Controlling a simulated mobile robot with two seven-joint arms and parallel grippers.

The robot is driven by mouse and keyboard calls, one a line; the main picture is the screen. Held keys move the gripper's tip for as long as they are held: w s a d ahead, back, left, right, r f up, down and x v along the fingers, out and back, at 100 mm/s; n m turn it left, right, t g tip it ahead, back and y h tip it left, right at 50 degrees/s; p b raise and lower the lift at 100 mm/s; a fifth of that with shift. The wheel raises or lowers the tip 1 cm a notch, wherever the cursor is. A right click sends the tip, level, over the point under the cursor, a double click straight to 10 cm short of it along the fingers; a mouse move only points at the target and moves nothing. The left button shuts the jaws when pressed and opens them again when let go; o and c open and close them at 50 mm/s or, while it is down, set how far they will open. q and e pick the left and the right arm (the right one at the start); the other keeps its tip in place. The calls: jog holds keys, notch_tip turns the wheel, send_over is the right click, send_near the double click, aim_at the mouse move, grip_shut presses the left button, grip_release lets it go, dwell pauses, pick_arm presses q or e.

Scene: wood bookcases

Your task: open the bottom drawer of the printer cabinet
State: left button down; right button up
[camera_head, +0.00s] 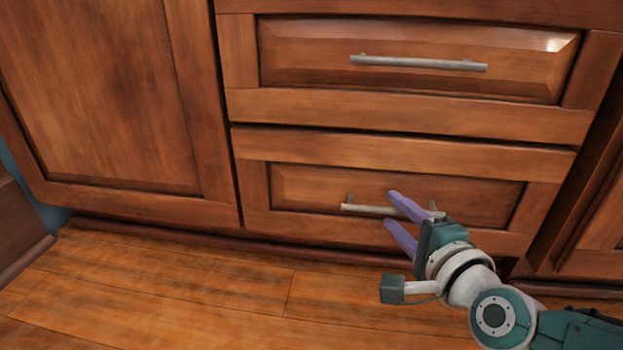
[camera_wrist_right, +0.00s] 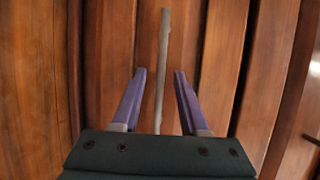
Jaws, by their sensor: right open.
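The bottom drawer (camera_head: 300,190) of the wood cabinet is closed, with a silver bar handle (camera_head: 362,209) across its panel. My right gripper (camera_head: 393,208) is open in front of this drawer, with one purple finger above the handle and one below it in the head view. In the right wrist view, the handle (camera_wrist_right: 163,60) runs between the two open fingers (camera_wrist_right: 158,85). The fingers do not appear to touch the bar. The handle's right part is partly hidden by my gripper in the head view. My left gripper is not in view.
A closed upper drawer (camera_head: 300,60) with its own bar handle (camera_head: 420,63) is above. A cabinet door panel (camera_head: 110,90) is on the left. The wood floor (camera_head: 200,290) in front of the cabinet is clear except for my right arm.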

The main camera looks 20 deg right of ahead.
grip_shut()
dwell(0.3)
dwell(1.1)
